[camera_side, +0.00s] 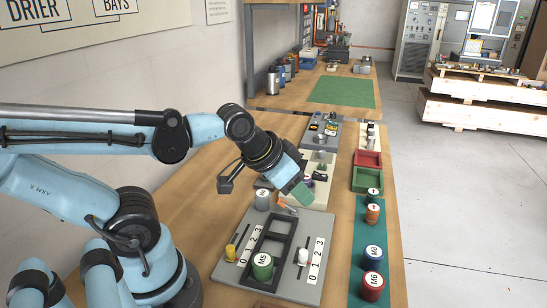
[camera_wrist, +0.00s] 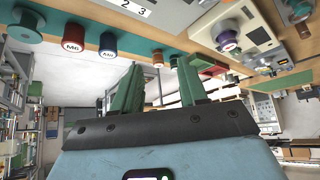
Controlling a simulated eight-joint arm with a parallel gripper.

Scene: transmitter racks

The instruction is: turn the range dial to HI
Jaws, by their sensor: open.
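A cream instrument box (camera_side: 322,168) stands on the bench just beyond my gripper in the side view, partly hidden by it. In the wrist view the cream box (camera_wrist: 245,30) is at upper right and carries a round dark knob with a purple ring (camera_wrist: 228,40), seen tilted. This looks like the range dial, but I cannot read HI or its pointer setting. My gripper (camera_side: 301,194) has green fingers and is tilted downward at the near end of the box. In the wrist view its fingers (camera_wrist: 161,64) are apart with nothing between them, and the knob is to their right.
A grey board (camera_side: 232,262) with number scales, sliders and a green M5 cylinder (camera_side: 263,266) lies in front. A teal mat (camera_side: 362,229) at right holds red M6 (camera_side: 373,287) and blue M8 (camera_side: 373,257) cylinders. Red (camera_side: 367,152) and green (camera_side: 359,190) trays stand beyond.

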